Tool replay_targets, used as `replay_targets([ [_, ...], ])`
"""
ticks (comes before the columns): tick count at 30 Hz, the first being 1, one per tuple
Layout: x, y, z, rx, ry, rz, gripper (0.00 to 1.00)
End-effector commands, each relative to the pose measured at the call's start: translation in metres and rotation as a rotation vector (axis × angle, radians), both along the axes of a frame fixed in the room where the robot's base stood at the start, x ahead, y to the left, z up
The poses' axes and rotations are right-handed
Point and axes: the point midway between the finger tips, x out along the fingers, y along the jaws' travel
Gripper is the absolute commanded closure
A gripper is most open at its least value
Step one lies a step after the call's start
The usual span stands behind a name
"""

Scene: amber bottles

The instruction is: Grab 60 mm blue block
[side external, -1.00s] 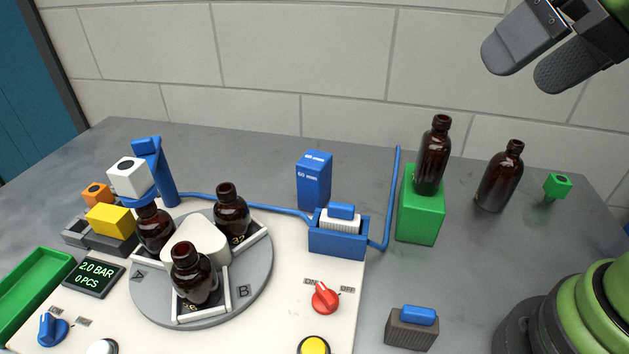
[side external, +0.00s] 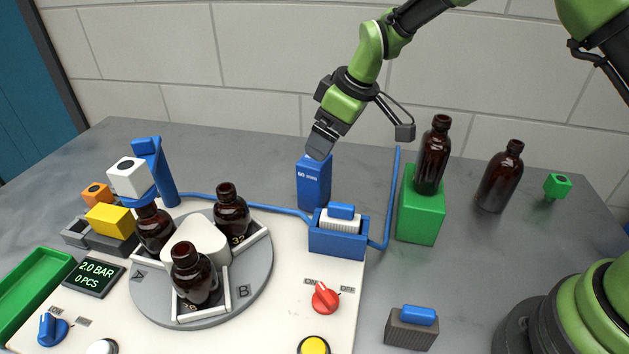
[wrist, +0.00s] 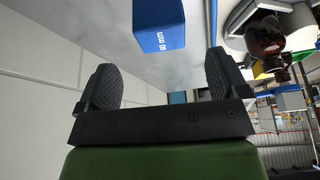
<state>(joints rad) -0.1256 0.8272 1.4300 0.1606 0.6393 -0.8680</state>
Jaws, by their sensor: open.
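The blue block marked "60 mm" (side external: 314,186) stands upright on the grey table behind the white panel. My gripper (side external: 320,143) is at the top of the block in the side view, its near finger overlapping the block's top edge. In the wrist view my gripper (wrist: 160,80) is open, with its two dark textured fingers spread wide and nothing between them. The block (wrist: 159,24) shows there beyond the fingertips, roughly centred between them and apart from them. Part of the block's top is hidden by the gripper in the side view.
A blue holder (side external: 338,240) with a blue-topped piece stands just in front of the block. A blue tube (side external: 393,200) rises to its right. A brown bottle (side external: 433,155) stands on a green block (side external: 421,212). A turntable (side external: 255,278) carries several bottles at front left.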

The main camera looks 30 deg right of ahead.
Motion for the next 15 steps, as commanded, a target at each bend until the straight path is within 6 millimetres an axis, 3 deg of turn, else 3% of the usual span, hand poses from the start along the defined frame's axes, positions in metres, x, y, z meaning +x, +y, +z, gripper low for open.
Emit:
replay_targets([
  [3,0.005,0.004,-0.019,0.0,0.004,0.001,0.07],
  [11,0.012,0.009,-0.041,0.001,0.003,-0.001,0.07],
  [15,0.016,0.012,-0.064,0.0,0.005,-0.002,0.07],
])
